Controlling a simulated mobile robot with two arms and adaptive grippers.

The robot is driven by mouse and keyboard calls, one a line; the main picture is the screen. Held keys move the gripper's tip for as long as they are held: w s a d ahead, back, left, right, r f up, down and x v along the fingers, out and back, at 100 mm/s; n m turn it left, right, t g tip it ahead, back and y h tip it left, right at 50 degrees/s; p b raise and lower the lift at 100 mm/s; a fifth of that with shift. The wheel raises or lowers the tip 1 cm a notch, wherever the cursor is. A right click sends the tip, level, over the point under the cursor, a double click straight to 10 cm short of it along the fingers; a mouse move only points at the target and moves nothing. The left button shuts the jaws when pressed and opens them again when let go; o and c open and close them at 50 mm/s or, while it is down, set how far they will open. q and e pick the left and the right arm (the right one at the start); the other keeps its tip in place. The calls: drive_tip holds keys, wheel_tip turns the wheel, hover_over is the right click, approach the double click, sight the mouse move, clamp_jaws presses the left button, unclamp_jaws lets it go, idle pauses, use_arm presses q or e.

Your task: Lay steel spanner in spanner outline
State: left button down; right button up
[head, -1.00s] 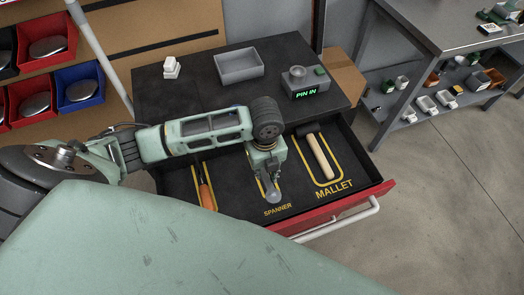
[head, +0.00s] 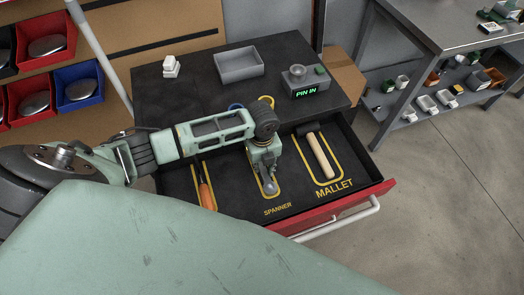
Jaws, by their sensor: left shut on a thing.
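The steel spanner (head: 270,187) shows only as a short grey end below my left gripper (head: 267,172). The gripper points down into the open drawer and is shut on the spanner. The rest of the spanner is hidden by the gripper and wrist. The yellow spanner outline (head: 278,192) lies on the dark drawer floor, above the SPANNER label, and the spanner end shows within it. I cannot tell whether the spanner touches the floor. My right gripper is not in view.
A wooden-handled mallet (head: 319,155) lies in its outline to the right. An orange-handled tool (head: 206,193) lies to the left. The red drawer front (head: 340,215) bounds the near side. A grey tray (head: 239,65) and a PIN IN device (head: 303,82) stand on the cabinet top.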

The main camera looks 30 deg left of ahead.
sight(262, 167)
use_arm(q)
drive_tip(key=shift+f, duration=0.15)
drive_tip(key=c, duration=1.6)
unclamp_jaws()
drive_tip(key=shift+o, duration=0.2)
wheel_tip(262, 167, up, 12)
drive_tip(key=shift+r+p, duration=0.2)
drive_tip(key=shift+p, duration=0.25)
